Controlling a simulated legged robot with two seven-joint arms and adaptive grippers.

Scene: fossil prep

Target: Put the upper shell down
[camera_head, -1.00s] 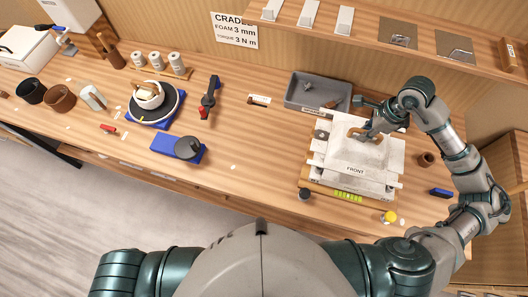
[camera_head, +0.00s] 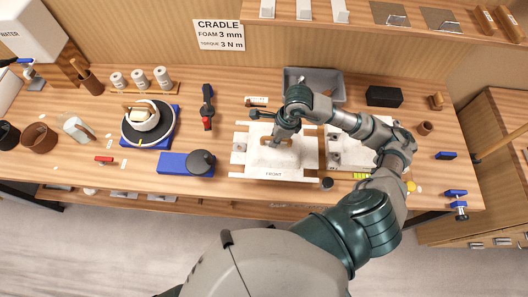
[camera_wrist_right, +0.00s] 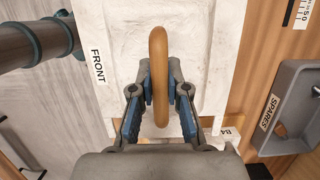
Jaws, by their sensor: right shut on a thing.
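The upper shell (camera_head: 262,158) is a white block with a FRONT label and a brown loop handle. It is left of the lower shell (camera_head: 345,157), a pale block partly hidden by my right arm. My right gripper (camera_head: 277,141) is over the upper shell's middle. In the right wrist view the upper shell (camera_wrist_right: 115,70) fills the middle, and my right gripper (camera_wrist_right: 160,92) is shut on its brown handle (camera_wrist_right: 159,45). The shell looks level; whether its underside touches the bench cannot be told. My left gripper is not in view.
A grey spares tray (camera_head: 330,82) stands behind the shells; it also shows in the right wrist view (camera_wrist_right: 292,80). A blue-based stand (camera_head: 180,164) is to the left. A small dark knob (camera_head: 327,184) lies by the shell's front right corner. Bare bench (camera_head: 222,120) shows on the left.

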